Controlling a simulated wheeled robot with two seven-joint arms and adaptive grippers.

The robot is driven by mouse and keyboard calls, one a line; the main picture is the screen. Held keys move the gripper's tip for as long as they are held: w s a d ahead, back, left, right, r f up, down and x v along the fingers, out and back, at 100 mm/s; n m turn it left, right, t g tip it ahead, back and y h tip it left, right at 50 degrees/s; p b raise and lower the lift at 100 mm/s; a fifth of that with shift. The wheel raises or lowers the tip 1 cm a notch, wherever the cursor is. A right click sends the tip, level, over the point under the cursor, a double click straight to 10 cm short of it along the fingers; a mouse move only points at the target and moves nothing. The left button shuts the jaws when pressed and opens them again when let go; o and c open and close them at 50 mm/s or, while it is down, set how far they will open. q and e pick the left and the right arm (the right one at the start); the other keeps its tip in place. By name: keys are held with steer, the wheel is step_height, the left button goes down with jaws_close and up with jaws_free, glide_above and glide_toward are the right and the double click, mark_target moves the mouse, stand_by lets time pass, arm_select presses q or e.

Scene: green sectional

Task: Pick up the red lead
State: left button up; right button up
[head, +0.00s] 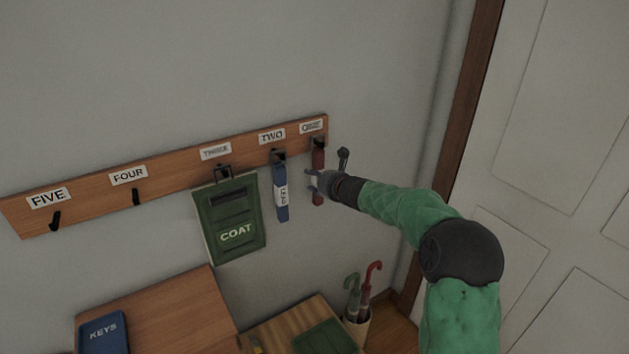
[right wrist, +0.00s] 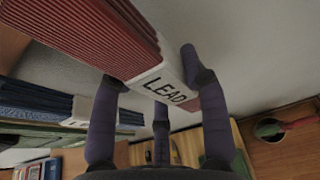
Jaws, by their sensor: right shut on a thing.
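The red lead (head: 318,165) hangs from the hook under label ONE at the right end of the wooden rail. My right gripper (head: 314,183) is at the lead's middle, reaching in from the right. In the right wrist view the ribbed red lead (right wrist: 85,35) has a white band marked LEAD (right wrist: 165,85). The fingers of my right gripper (right wrist: 150,85) are shut on it around that band. The gripper hides part of the lead in the head view. My left gripper is not in view.
A blue lead (head: 281,195) hangs close by on hook TWO, and a green COAT pouch (head: 233,220) on hook THREE. Hooks FOUR and FIVE on the rail (head: 95,190) are empty. Below are a blue KEYS item (head: 103,334) and an umbrella stand (head: 356,328). A door (head: 560,130) stands right.

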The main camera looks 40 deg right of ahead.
steer(key=s+a, duration=0.2)
steer(key=s, duration=1.5)
steer(key=shift+s+f, duration=0.1)
